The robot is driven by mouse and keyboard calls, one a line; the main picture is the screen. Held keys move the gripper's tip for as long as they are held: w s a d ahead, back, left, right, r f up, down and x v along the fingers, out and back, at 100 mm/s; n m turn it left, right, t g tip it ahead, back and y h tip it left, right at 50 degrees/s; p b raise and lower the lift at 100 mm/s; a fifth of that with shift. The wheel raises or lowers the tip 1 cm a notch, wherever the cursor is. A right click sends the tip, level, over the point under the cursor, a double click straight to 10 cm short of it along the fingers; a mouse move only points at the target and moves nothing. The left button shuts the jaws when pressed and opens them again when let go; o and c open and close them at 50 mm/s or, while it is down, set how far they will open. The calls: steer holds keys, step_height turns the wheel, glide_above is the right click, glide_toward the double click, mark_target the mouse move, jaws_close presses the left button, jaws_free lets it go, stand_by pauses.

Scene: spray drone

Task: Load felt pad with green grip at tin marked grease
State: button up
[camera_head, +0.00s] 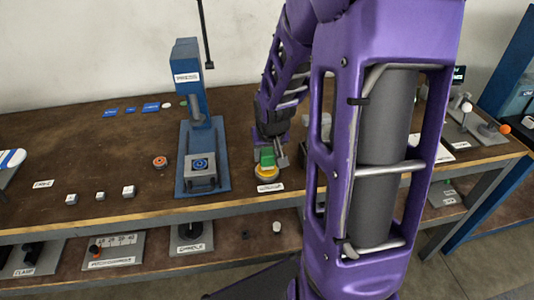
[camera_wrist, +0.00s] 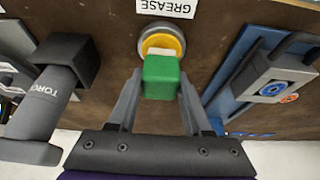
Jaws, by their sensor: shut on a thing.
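The felt pad's green grip (camera_wrist: 161,78) is between the fingers of my gripper (camera_wrist: 160,85), which is shut on it. The green grip also shows in the head view (camera_head: 267,156). The tin (camera_wrist: 144,43), round with a metal rim and yellow grease inside, lies right at the far end of the grip, by the label GREASE (camera_wrist: 166,8). In the head view the tin (camera_head: 266,173) is directly below the grip. A pale edge, perhaps the felt, shows against the yellow. Whether the felt touches the grease, I cannot tell.
A blue press (camera_head: 190,90) with a base plate stands left of the tin. A grey tool marked TORQ (camera_wrist: 42,100) is near my gripper in the wrist view. Small white blocks (camera_head: 100,196) and a copper-coloured ring (camera_head: 160,162) lie left on the brown bench (camera_head: 100,150).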

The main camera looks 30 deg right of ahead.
mark_target(267, 151)
steer(key=shift+f+b, duration=0.5)
steer(key=shift+f, duration=0.1)
stand_by(1.2)
step_height(267, 151, up, 5)
steer(key=p, duration=0.4)
steer(key=shift+r+p, duration=0.15)
steer(key=shift+p, duration=0.2)
steer(key=shift+r+p, duration=0.3)
steer(key=shift+r, duration=0.6)
